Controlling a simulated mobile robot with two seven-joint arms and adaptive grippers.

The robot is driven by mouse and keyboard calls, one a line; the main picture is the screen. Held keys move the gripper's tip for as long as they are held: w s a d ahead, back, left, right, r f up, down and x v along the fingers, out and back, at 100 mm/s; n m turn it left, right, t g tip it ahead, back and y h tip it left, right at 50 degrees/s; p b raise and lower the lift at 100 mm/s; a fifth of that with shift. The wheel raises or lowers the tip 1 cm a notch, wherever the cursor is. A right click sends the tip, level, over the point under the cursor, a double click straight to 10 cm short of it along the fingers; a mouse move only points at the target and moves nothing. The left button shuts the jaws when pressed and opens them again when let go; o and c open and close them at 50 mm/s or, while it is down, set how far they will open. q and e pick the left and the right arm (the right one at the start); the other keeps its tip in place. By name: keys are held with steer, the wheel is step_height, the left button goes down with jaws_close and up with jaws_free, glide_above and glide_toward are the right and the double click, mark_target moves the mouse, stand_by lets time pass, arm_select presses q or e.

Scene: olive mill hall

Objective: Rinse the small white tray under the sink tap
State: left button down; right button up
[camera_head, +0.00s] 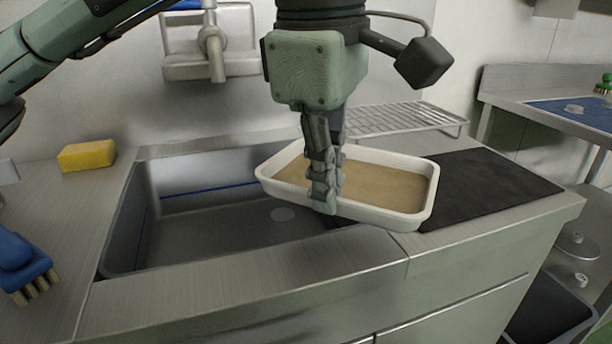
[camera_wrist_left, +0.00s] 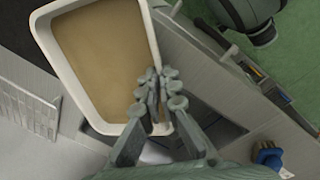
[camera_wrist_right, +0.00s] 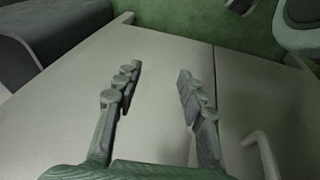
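The small white tray (camera_head: 392,216) has a pale rim and wall, and a flat brown layer covers its bottom. My left gripper (camera_head: 322,198) points down and is shut on the tray's near long rim. The left wrist view shows its fingers (camera_wrist_left: 160,88) on both sides of the rim. The tray spans from the sink basin (camera_head: 190,225) to the black mat; I cannot tell if it touches the counter. The tap (camera_head: 212,45) is on the wall behind the basin, left of the tray. My right gripper (camera_wrist_right: 155,88) is open and empty, outside the head view.
A yellow sponge (camera_head: 87,156) and a blue brush (camera_head: 22,265) lie left of the basin. A wire rack (camera_head: 410,120) stands behind the tray, and a black mat (camera_head: 490,185) lies to its right. The basin's left part is clear. Cabinet fronts are below the right gripper.

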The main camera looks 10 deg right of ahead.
mark_target(269, 191)
arm_select(q)
steer(key=shift+s, duration=0.1)
steer(key=shift+a, duration=0.15)
arm_select(e)
steer(key=shift+s+a, duration=0.15)
steer(key=shift+a, duration=0.15)
arm_select(q)
steer(key=shift+w+a+f, duration=0.25)
steer(key=shift+w+a, duration=0.45)
steer(key=shift+w+a+f, duration=0.1)
steer(key=shift+w+a, duration=0.2)
steer(key=w+a, duration=0.1)
steer(key=w+a+f, duration=0.1)
steer(key=w+a, duration=0.1)
steer(key=shift+w+a+b, duration=0.15)
steer(key=shift+a+b, duration=0.15)
steer(key=w+a+f, duration=0.1)
steer(key=w+a, duration=0.3)
steer(key=shift+a+b, duration=0.25)
steer(key=shift+b, duration=0.15)
arm_select(e)
steer(key=v, duration=0.3)
steer(key=shift+s+d+r, duration=0.15)
steer(key=shift+d+r, duration=0.1)
steer(key=shift+d, duration=0.1)
